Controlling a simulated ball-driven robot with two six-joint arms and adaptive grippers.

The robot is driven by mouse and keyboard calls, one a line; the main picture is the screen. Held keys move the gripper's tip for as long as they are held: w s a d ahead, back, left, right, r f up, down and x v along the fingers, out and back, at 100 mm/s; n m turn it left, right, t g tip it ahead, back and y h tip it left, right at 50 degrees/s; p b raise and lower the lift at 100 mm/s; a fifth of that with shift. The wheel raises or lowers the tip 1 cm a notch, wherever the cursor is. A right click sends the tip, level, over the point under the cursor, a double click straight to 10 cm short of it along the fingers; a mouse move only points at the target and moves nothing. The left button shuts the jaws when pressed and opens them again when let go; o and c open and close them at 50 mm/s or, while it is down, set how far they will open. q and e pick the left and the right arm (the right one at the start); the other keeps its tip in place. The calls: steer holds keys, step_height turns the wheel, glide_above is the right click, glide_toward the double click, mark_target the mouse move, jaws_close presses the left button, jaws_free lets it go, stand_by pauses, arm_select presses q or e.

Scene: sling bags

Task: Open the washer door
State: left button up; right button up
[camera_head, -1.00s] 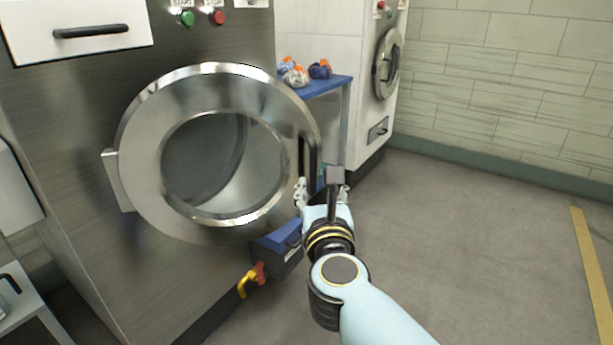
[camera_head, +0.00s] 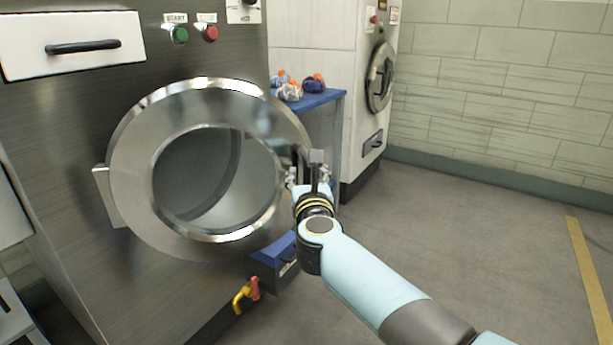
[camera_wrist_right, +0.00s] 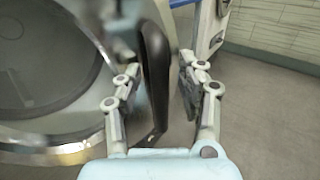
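The washer door (camera_head: 135,165) is a round steel ring with a glass window, on the front of a large steel washer (camera_head: 60,130). Its hinge is at the left. The black upright door handle (camera_wrist_right: 155,80) is at the door's right edge; in the head view it is mostly hidden by my gripper. My right gripper (camera_head: 308,174) is at the handle. In the right wrist view this gripper (camera_wrist_right: 158,88) has its fingers apart, with the handle between them, nearer the left finger. The right finger stands clear of the handle. My left gripper is not in view.
Green (camera_head: 180,35) and red (camera_head: 210,33) buttons sit above the door. A yellow-handled valve (camera_head: 241,297) is below. Behind stand a blue table (camera_head: 325,97) with several small items and a second white washer (camera_head: 350,120). The floor at right is clear.

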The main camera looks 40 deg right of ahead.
steer(key=shift+c, duration=0.4)
jaws_close()
